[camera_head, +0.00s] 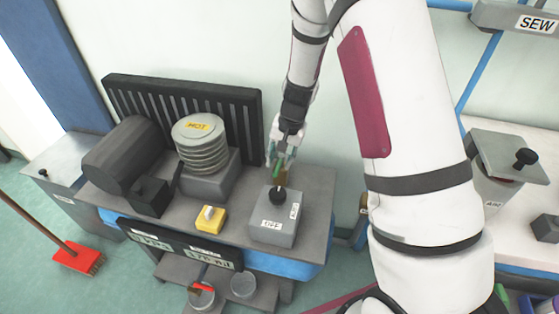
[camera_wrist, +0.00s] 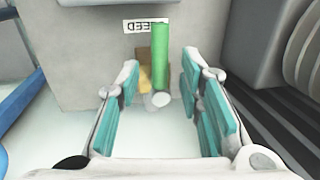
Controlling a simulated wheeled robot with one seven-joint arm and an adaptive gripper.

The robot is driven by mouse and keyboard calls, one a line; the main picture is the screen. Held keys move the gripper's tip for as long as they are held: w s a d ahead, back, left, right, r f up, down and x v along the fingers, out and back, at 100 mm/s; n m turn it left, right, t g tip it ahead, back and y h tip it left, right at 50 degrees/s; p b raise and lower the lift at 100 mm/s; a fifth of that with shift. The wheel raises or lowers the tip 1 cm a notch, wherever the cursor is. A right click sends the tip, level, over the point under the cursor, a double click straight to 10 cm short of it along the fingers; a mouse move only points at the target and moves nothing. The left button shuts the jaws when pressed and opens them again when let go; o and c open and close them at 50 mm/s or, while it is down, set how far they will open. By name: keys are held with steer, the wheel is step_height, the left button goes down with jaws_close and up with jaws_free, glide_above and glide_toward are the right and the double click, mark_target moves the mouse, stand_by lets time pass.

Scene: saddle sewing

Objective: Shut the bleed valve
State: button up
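The bleed valve shows in the wrist view as a green lever (camera_wrist: 161,55) with a brass body (camera_wrist: 144,68) and a pale round end, on a grey face below a partly covered label (camera_wrist: 135,26). The lever stands along the picture's vertical, between my fingers as seen from the wrist. My gripper (camera_wrist: 160,76) is open, with teal pads on both sides of the lever and a gap on each side. In the head view my gripper (camera_head: 280,150) is above the bench's back right, with a bit of green (camera_head: 278,170) at its tips; the valve body is mostly hidden there.
A grey box (camera_head: 270,228) with a black knob and labels stands just in front of my gripper. A ribbed cylinder marked HOT (camera_head: 200,145), a dark motor (camera_head: 125,155) and a yellow switch (camera_head: 210,220) stand to the left. A black grille (camera_head: 240,105) rises behind.

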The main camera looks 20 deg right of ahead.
steer(key=shift+f, duration=0.3)
jaws_close()
steer(key=shift+n, duration=0.3)
steer(key=shift+w+d+n+g+h+b, duration=0.1)
steer(key=shift+w+d+n+g+b, duration=0.4)
steer(key=shift+n, duration=2.4)
steer(key=shift+w+d+n+g+h+b, duration=0.1)
steer(key=shift+d+n+g, duration=0.65)
steer(key=shift+n, duration=2.15)
steer(key=shift+w+d+n+g+h+b, duration=0.2)
steer(key=shift+d+n, duration=0.8)
steer(key=shift+n, duration=1.9)
steer(key=shift+w, duration=0.1)
